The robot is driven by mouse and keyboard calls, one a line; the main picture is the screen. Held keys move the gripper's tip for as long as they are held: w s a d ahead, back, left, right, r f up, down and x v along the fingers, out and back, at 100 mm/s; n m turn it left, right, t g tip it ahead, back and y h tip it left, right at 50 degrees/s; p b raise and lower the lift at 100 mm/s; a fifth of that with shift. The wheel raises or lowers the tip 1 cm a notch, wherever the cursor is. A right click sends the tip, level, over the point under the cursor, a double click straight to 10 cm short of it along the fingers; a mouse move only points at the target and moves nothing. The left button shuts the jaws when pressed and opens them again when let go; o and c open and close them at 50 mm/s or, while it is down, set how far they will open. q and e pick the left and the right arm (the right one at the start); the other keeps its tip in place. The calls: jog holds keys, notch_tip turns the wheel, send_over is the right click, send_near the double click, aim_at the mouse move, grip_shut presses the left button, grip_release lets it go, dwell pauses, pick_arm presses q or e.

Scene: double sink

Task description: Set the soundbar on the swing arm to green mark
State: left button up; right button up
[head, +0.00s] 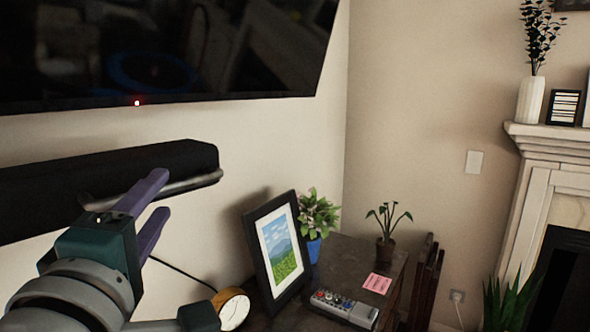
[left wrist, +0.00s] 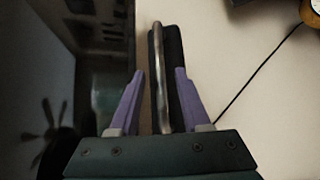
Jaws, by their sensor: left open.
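The black soundbar (head: 60,182) sticks out in front of the wall below the television, at the left of the head view. A grey metal bar (head: 190,184) runs along its lower front edge. My left gripper (head: 161,194) is open at this bar. In the left wrist view the metal bar (left wrist: 158,50) passes between the two purple fingers (left wrist: 160,72) with gaps on both sides, and the dark soundbar (left wrist: 176,50) lies behind it. I see no green mark or swing arm joint. My right gripper is not in view.
The television (head: 150,50) hangs above the soundbar. Below right, a picture frame (head: 250,235), a potted plant (head: 317,215), a clock (head: 232,308) and a remote (head: 345,307) stand on dark furniture (head: 350,265). A cable (head: 185,272) hangs along the wall. The wall right of the soundbar is clear.

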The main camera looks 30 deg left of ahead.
aim_at(164, 192)
pick_arm(q)
jog(key=shift+p+x, duration=0.3)
jog(key=shift+x, duration=1.6)
grip_shut()
